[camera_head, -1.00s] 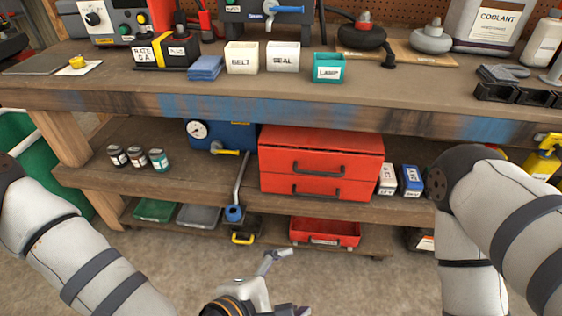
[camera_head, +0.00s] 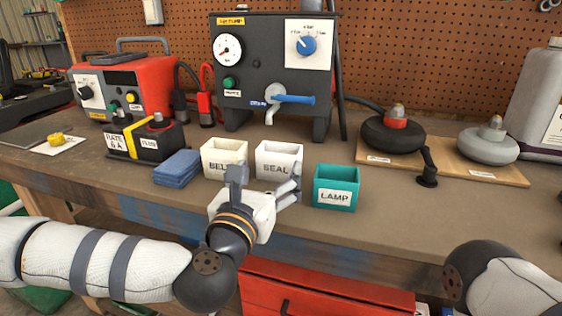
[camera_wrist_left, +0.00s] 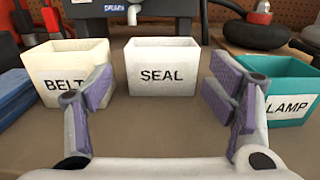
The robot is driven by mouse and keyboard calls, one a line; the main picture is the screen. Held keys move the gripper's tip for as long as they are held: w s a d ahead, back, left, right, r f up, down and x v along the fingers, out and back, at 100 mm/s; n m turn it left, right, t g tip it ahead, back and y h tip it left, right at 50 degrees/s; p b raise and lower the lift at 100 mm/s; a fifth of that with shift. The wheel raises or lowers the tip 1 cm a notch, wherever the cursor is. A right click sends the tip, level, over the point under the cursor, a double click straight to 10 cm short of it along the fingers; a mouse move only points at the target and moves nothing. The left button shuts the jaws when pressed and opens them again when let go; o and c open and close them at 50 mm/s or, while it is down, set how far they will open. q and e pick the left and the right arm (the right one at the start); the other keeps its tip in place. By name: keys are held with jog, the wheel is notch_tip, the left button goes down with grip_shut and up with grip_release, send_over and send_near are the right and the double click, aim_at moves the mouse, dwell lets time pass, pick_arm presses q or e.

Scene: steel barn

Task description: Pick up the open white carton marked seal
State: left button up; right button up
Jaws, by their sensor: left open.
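The open white carton marked SEAL (camera_head: 279,158) stands upright on the workbench, between the cream carton marked BELT (camera_head: 222,157) and the teal carton marked LAMP (camera_head: 336,187). In the left wrist view the SEAL carton (camera_wrist_left: 163,67) is straight ahead, centred between the fingers and a little beyond them. My left gripper (camera_head: 265,183) is open and empty just in front of the cartons, and hides part of the SEAL front in the head view. Its spread fingers also show in the left wrist view (camera_wrist_left: 162,100). My right gripper is out of view; only part of my right arm shows.
Blue cloths (camera_head: 177,168) lie left of the BELT carton. A dark machine with a gauge and tap (camera_head: 270,75) stands behind the cartons. A black battery (camera_head: 147,139) is at left. The bench front is clear.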

aim_at(276, 161)
pick_arm(q)
jog(key=x, duration=0.7)
jog(key=shift+w+d+f, duration=0.15)
jog(key=shift+w+d, duration=0.05)
jog(key=shift+w, duration=0.1)
jog(key=c, duration=0.6)
